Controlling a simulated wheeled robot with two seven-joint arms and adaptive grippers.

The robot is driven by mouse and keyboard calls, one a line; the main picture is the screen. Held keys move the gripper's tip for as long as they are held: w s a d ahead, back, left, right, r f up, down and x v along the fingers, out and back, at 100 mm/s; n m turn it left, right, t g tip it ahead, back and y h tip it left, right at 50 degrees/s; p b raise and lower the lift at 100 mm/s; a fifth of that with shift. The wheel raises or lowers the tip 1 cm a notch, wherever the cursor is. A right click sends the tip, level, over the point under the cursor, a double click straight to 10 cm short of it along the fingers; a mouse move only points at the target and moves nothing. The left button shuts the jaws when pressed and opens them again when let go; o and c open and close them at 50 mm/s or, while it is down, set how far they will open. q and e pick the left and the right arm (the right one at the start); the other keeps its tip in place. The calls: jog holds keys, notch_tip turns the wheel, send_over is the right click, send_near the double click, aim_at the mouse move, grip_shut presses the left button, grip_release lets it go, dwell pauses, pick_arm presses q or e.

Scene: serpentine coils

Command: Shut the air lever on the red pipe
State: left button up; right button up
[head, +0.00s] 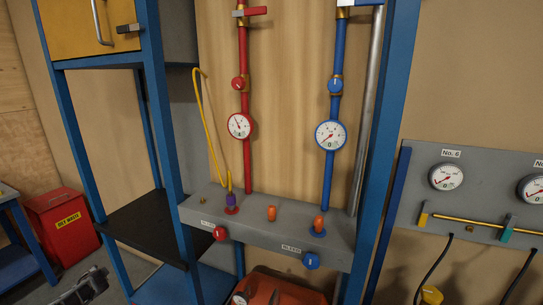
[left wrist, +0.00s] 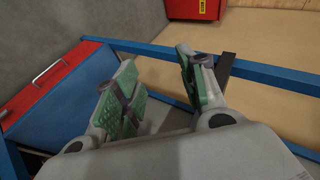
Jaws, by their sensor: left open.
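The red pipe (head: 245,155) runs upright on the wooden back panel in the head view. Near its top, at the frame's upper edge, a red lever (head: 255,10) sits on a brass fitting and points right, roughly across the pipe. Below it the pipe has a red round knob (head: 238,83) and a white gauge (head: 240,126). My left gripper (left wrist: 156,62) shows in the left wrist view with its green-padded fingers apart and nothing between them. In the head view it is low at the left, far below the lever. My right gripper is in neither view.
A blue pipe (head: 330,185) with its own gauge (head: 330,134) stands right of the red one. A blue frame post (head: 160,110) and a dark shelf (head: 150,225) stand to the left. A yellow hose (head: 205,115) hangs beside the red pipe. A grey manifold (head: 262,232) juts out below.

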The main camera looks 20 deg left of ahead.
pick_arm(q)
jog(key=s+f+m+g, duration=0.1)
jog(key=s+f, duration=0.3)
jog(key=s, duration=0.5)
jog(key=s+a+f+m+h, duration=0.1)
jog(key=s+f+m, duration=0.1)
jog(key=s+f, duration=0.45)
jog(key=s+f+m+g, duration=0.1)
jog(key=s+f, duration=0.2)
jog(key=s, duration=0.7)
jog(key=s+d+f+n+g+h, duration=0.1)
jog(key=s+d+f+h, duration=0.15)
jog(key=d+f, duration=1.05)
jog(key=s+d+f+h, duration=0.2)
jog(key=s+d+f, duration=0.2)
jog(key=d+f, duration=0.9)
jog(key=s+d+f+n+h+b, duration=0.1)
jog(key=d+f+h, duration=0.1)
jog(key=d, duration=1.8)
jog(key=s+d+f+n+h+b, duration=0.1)
jog(key=d+f, duration=0.3)
jog(key=d, duration=1.7)
jog(key=shift+s+d+g+h, duration=0.3)
jog(key=shift+s+h, duration=0.1)
jog(key=shift+h, duration=0.45)
jog(key=shift+o, duration=0.4)
